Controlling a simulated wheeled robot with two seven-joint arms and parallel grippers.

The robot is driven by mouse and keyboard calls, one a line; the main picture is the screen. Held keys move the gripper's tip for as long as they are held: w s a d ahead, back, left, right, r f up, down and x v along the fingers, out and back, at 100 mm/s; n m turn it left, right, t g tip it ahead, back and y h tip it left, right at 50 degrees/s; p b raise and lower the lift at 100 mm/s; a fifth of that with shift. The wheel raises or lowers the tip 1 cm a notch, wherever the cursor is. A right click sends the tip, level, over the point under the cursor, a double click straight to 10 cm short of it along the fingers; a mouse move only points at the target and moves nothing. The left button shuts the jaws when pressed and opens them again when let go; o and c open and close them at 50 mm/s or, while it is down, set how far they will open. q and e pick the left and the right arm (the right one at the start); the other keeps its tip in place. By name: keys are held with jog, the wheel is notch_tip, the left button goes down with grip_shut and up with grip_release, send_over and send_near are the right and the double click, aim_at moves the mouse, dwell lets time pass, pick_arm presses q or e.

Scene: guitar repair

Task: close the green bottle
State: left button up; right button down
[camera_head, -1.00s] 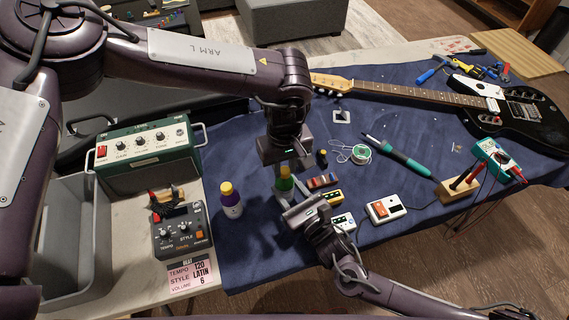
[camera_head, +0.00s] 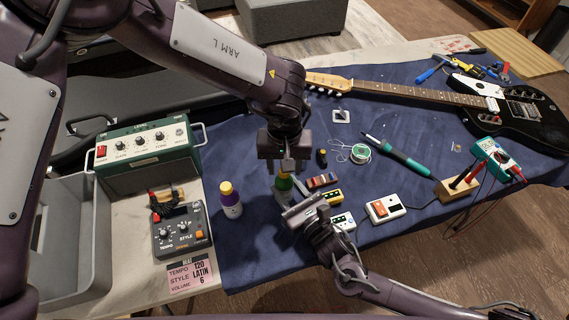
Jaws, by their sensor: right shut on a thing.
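The green bottle (camera_head: 284,184) stands upright on the blue cloth, with only its dark green upper part clearly visible. My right gripper (camera_head: 291,201) comes in from the lower right and is shut on the bottle, hiding its lower part. My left gripper (camera_head: 285,166) points down directly above the bottle, its fingers close to the bottle's top. Whether its fingers are apart or hold a cap is too small to tell.
A white bottle with a yellow cap (camera_head: 230,200) stands left of the grippers. A solder spool (camera_head: 360,153), soldering iron (camera_head: 398,155) and guitar (camera_head: 480,95) lie behind. A green amplifier (camera_head: 150,150) stands left.

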pick_arm(q)
jog(key=shift+r, duration=2.25)
jog(key=shift+c, duration=0.5)
